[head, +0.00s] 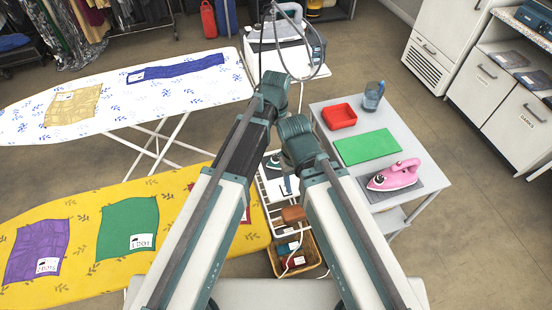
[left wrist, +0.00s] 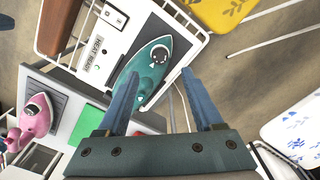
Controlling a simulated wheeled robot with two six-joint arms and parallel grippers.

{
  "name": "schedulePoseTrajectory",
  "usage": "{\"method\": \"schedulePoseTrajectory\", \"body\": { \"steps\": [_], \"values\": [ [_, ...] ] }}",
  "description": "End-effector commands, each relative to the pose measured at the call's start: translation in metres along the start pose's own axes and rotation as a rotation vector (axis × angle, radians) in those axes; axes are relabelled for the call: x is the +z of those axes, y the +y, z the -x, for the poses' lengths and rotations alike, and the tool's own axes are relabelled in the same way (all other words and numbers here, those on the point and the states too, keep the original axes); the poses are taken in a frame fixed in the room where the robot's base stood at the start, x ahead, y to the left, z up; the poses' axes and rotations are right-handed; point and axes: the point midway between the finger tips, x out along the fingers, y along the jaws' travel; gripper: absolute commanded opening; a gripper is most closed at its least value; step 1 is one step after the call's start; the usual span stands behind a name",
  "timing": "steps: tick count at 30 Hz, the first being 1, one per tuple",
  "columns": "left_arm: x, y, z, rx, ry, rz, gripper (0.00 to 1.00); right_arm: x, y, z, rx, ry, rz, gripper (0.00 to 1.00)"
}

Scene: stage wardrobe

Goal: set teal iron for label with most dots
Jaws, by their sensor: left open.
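The teal iron (left wrist: 150,62) rests on a dark plate beside a "HEAT READY" panel (left wrist: 98,52) on a white wire rack (left wrist: 188,18). In the head view the iron (head: 273,161) shows small between my arms. My left gripper (left wrist: 166,98) is open, its fingers pointing toward the iron, with nothing between them. My right gripper is in neither view. On the yellow board (head: 75,195), a purple cloth (head: 38,245) carries a label that seems to read 2 DOTS, and a green cloth (head: 128,222) one reading 1 DOT. A dark red cloth (head: 246,214) is mostly hidden by my arm.
A white patterned board (head: 120,105) holds tan (head: 72,105) and blue (head: 175,69) cloths with small unreadable labels. A basket (head: 313,262) stands below the rack.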

Motion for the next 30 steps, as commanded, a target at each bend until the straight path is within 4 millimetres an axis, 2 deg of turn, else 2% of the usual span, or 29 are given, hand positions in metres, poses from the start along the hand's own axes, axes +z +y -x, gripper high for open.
{"method": "schedulePoseTrajectory", "body": {
  "steps": [1,12,18,26,30],
  "values": [
    [0.000,0.000,-0.016,0.000,0.000,0.000,0.68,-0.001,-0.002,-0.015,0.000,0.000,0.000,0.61],
    [0.000,0.000,-0.066,0.000,0.000,0.000,0.68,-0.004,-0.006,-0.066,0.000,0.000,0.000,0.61],
    [0.000,0.000,-0.077,0.000,0.000,0.000,0.68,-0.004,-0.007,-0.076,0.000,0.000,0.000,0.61],
    [0.000,0.000,-0.076,0.000,0.000,0.000,0.68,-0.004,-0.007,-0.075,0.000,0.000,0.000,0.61],
    [0.000,0.000,-0.076,0.000,0.000,0.000,0.46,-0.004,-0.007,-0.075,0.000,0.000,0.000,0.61]
  ]
}}
